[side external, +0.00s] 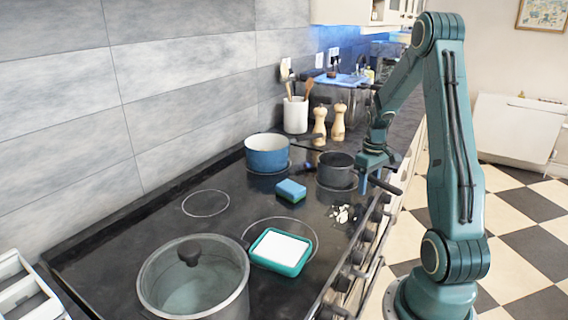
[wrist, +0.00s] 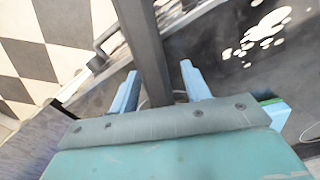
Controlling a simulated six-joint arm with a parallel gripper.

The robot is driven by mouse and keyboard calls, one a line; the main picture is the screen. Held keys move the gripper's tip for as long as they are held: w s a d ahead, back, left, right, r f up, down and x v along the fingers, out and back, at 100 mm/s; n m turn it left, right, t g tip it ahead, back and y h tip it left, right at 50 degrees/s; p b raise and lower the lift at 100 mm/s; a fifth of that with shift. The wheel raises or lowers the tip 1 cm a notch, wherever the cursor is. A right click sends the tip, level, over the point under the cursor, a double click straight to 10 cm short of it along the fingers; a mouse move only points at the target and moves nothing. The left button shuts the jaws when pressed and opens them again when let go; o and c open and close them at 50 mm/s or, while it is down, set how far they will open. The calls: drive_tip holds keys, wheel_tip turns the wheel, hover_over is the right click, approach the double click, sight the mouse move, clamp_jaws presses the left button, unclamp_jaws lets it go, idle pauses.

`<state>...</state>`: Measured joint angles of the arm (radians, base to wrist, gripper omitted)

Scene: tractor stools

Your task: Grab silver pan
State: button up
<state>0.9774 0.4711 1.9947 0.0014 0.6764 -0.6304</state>
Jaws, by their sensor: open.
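The silver pan (side external: 337,172) is a small dark-grey metal saucepan on the far right of the hob, with its handle (side external: 386,186) pointing right over the front edge. My gripper (side external: 370,176) is at this handle, close to the pan. In the wrist view the grey handle (wrist: 148,45) runs down from the top edge between the two open light-blue fingers of my gripper (wrist: 159,70), with a gap on each side. The pan's bowl is not visible there. I cannot tell how deep the fingers reach past the handle.
A blue pan (side external: 267,157) stands behind left. A blue sponge (side external: 291,190), white crumbs (side external: 342,214), a teal-rimmed dish (side external: 280,251) and a large lidded pot (side external: 194,283) are on the hob. Pepper mills (side external: 338,122) stand behind the pan. Front knobs and a rail (side external: 352,270) line the edge.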

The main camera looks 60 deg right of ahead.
clamp_jaws()
drive_tip(key=shift+r, duration=0.25)
wheel_tip(320, 180, up, 20)
drive_tip(key=shift+f, duration=0.15)
idle(0.7)
idle(0.4)
